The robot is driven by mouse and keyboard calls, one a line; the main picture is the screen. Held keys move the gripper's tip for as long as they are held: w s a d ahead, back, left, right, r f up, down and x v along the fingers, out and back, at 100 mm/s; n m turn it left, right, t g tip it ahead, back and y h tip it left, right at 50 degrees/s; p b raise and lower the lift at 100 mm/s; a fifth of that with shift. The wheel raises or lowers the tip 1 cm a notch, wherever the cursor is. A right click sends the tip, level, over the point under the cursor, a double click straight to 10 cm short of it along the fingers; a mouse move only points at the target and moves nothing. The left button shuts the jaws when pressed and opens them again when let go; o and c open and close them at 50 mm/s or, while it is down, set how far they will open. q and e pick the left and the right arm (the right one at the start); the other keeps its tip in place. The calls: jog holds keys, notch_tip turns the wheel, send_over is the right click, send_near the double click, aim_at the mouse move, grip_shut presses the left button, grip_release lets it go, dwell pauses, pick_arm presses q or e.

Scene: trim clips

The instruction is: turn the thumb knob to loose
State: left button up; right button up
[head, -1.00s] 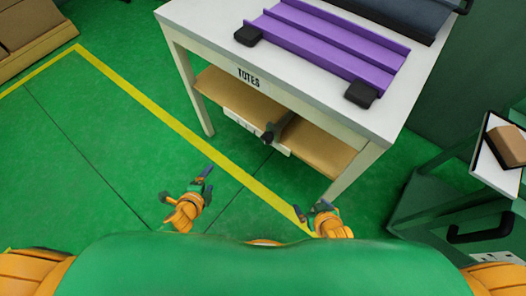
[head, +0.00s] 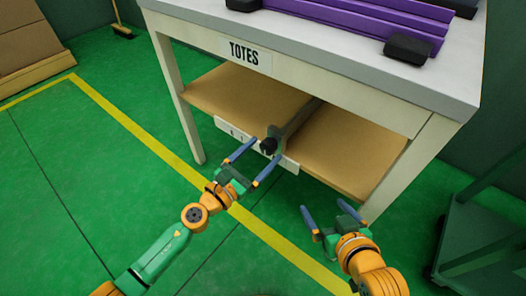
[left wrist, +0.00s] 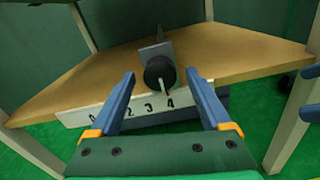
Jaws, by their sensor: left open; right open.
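The black thumb knob (head: 268,146) sits under the table at the front of a grey bracket, above a white numbered strip (head: 232,132). In the left wrist view the round knob (left wrist: 159,71) shows between and beyond my fingertips, with a thin light pointer below it towards the strip (left wrist: 72,118), which carries numbers such as 2, 3 and 4. My left gripper (head: 254,163) is open, its blue fingers pointing at the knob, apart from it. In the left wrist view, the left gripper (left wrist: 164,78) is empty. My right gripper (head: 323,215) is open and empty, right of and below the knob.
The white table (head: 340,62) with a "TOTES" label stands over a wooden lower shelf (head: 235,92). A purple rail (head: 350,22) with black end blocks lies on top. Table legs stand either side. A dark green cart (head: 480,235) is at right. Green floor is open at left.

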pick_arm(q)
jog(key=shift+w+d, duration=0.3)
jog(key=shift+w, duration=0.1)
jog(key=shift+c, duration=0.3)
grip_shut()
